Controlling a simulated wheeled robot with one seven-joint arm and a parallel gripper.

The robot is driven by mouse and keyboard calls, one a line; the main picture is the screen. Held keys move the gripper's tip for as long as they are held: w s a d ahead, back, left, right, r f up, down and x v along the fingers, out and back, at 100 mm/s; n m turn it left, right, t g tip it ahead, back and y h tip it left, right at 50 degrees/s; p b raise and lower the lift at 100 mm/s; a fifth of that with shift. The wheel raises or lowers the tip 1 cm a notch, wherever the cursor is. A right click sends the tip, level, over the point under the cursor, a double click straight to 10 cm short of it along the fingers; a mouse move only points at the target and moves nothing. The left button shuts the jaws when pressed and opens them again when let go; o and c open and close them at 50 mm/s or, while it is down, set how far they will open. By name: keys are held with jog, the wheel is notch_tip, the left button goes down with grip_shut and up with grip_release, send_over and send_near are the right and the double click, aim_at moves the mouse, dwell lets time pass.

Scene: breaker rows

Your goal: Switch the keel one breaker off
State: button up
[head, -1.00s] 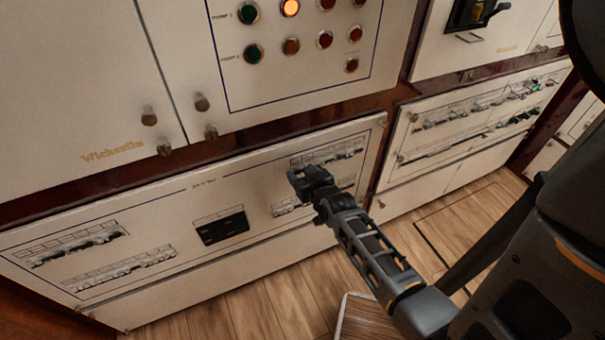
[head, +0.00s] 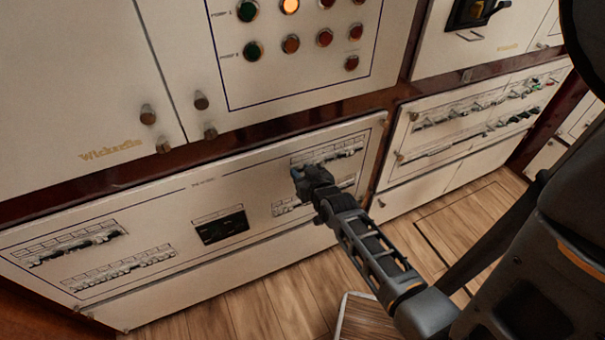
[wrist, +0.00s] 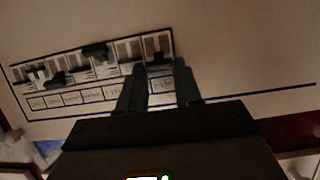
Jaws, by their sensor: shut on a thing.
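My gripper (head: 308,180) is at the upper right breaker row (head: 335,155) of the low cream panel (head: 180,207) in the head view. In the wrist view this row (wrist: 90,70) is a dark-framed strip of several breakers with dark levers and small labels. The labels are too blurred to read, so I cannot tell which is keel one. My gripper (wrist: 160,72) reaches the right end of the strip there. Its fingers are shut on the end breaker's lever (wrist: 159,58), which is partly hidden between the fingertips.
More breaker rows line the panel's left side (head: 75,245), with a dark display (head: 221,228) in the middle. A second breaker panel (head: 475,110) is to the right. Knobs and lit buttons (head: 290,43) sit above.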

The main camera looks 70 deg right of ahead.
notch_tip(320, 180, down, 6)
jog(key=t+h+b, duration=0.7)
jog(key=h+b, duration=0.2)
jog(key=b, duration=2.4)
jog(key=shift+f+t+h, duration=0.25)
jog(key=shift+t+h, duration=0.15)
jog(key=shift+r+t+b, duration=0.15)
jog(key=shift+t+b, duration=0.15)
jog(key=shift+b, duration=0.15)
jog(key=o, duration=1)
jog(key=shift+o, duration=0.2)
jog(key=v, duration=0.7)
jog(key=shift+s+a+f, duration=0.15)
jog(key=shift+a+f, duration=0.1)
jog(key=shift+f, duration=0.05)
